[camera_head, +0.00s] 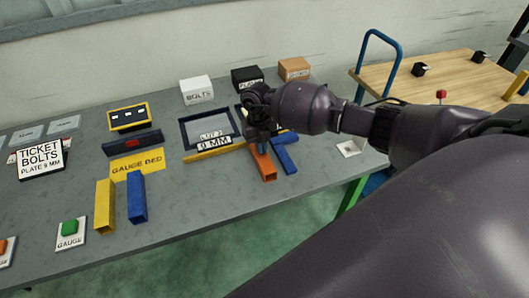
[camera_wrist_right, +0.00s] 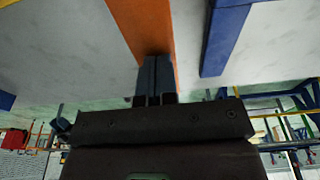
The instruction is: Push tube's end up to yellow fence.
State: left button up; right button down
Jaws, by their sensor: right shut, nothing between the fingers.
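An orange tube (camera_head: 266,167) lies on the grey bench, its near open end toward the bench's front edge. The yellow fence (camera_head: 213,152) is a low bar running across behind it; the gripper partly hides it. My right gripper (camera_head: 262,147) is shut and empty, fingers pointing down at the orange tube. In the right wrist view the shut fingers (camera_wrist_right: 154,72) overlap the orange tube (camera_wrist_right: 143,25); I cannot tell whether they touch it. The tube's far end is hidden in the head view, so its gap to the fence cannot be seen. My left gripper is not in view.
A blue tube (camera_head: 285,157) lies close right of the orange one. Yellow (camera_head: 105,207) and blue (camera_head: 137,201) tubes lie at the left, near the gauge bed plate (camera_head: 137,164). Boxes (camera_head: 197,90) stand at the back. Bench left of the orange tube is clear.

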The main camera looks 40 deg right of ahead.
jog(key=shift+d+r+p, duration=0.2)
jog(key=shift+p, duration=0.4)
jog(key=shift+w+d, duration=0.1)
jog(key=shift+w, duration=0.1)
jog(key=shift+s+r, duration=0.1)
jog(key=shift+r, duration=0.05)
jog(key=w+b, duration=0.1)
jog(key=w, duration=0.2)
jog(key=w+d+b, duration=0.1)
jog(key=w+b, duration=0.1)
jog(key=w, duration=0.1)
jog(key=w+d+b, duration=0.1)
jog(key=w, duration=0.3)
jog(key=shift+w, duration=0.1)
jog(key=shift+w+b, duration=0.3)
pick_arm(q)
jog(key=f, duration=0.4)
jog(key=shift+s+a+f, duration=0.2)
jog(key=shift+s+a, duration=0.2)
pick_arm(e)
jog(key=shift+w+d, duration=0.15)
jog(key=shift+w, duration=0.2)
jog(key=shift+r, duration=0.1)
